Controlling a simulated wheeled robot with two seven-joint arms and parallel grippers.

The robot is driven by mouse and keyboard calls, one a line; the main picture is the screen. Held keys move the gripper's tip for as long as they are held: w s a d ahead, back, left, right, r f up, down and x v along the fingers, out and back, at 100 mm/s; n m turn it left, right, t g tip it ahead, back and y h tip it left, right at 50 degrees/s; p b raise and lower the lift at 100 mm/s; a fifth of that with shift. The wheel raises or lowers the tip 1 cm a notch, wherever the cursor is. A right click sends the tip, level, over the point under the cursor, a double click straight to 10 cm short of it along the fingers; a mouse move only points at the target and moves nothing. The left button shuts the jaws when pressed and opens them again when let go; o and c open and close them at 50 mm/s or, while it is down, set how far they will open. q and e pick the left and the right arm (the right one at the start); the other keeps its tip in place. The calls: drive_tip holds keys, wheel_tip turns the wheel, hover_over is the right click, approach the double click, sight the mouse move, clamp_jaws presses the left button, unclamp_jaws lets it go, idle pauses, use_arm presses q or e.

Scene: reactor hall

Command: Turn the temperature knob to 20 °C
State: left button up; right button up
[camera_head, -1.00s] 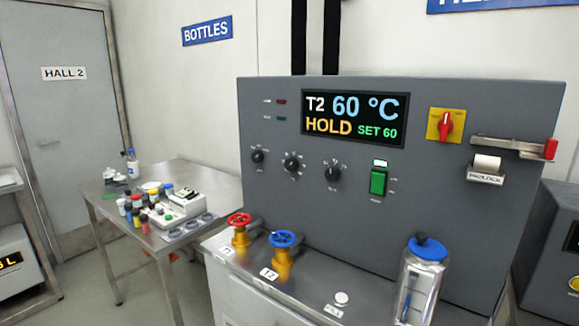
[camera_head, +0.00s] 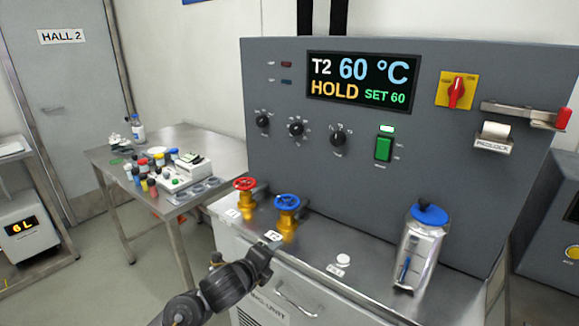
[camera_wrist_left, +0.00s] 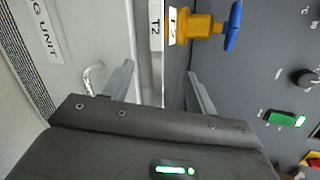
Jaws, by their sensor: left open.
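The grey control panel (camera_head: 400,200) has three black dial knobs: a left one (camera_head: 262,120), a middle one (camera_head: 296,128) and a right one (camera_head: 338,138). Their lettering is too small to read, so I cannot tell which is the temperature knob. The display (camera_head: 361,82) reads T2 60 °C, HOLD, SET 60. My left gripper (camera_head: 267,246) is at the bench's front edge near the T2 label, below the knobs and apart from them. In the left wrist view its fingers (camera_wrist_left: 162,78) are spread and empty. One knob (camera_wrist_left: 304,77) shows at that view's right edge.
A red-wheel valve (camera_head: 245,190) and a blue-wheel valve (camera_head: 287,212) stand on the bench before the panel. A blue-lidded jar (camera_head: 420,245) stands to the right. A green switch (camera_head: 384,149) and yellow-red rotary switch (camera_head: 457,91) are on the panel.

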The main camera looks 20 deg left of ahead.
use_arm(q)
drive_tip(key=w+a+r+m+t+h, duration=0.1)
drive_tip(key=w+r+m+t, duration=0.1)
drive_tip(key=w+r+m, duration=0.45)
drive_tip(key=w+r+m+t+h, duration=0.1)
drive_tip(key=w+r+m, duration=0.25)
drive_tip(key=r, duration=0.55)
drive_tip(key=m+t, duration=0.1)
drive_tip(key=m, duration=0.7)
approach(294, 129)
drive_tip(key=shift+h, duration=0.3)
drive_tip(key=p+x, duration=0.3)
drive_tip(key=x, duration=0.3)
drive_tip(key=shift+w, duration=0.45)
drive_tip(key=shift+w+d+f, duration=0.15)
drive_tip(key=shift+w, duration=0.4)
drive_tip(key=shift+c, duration=0.3)
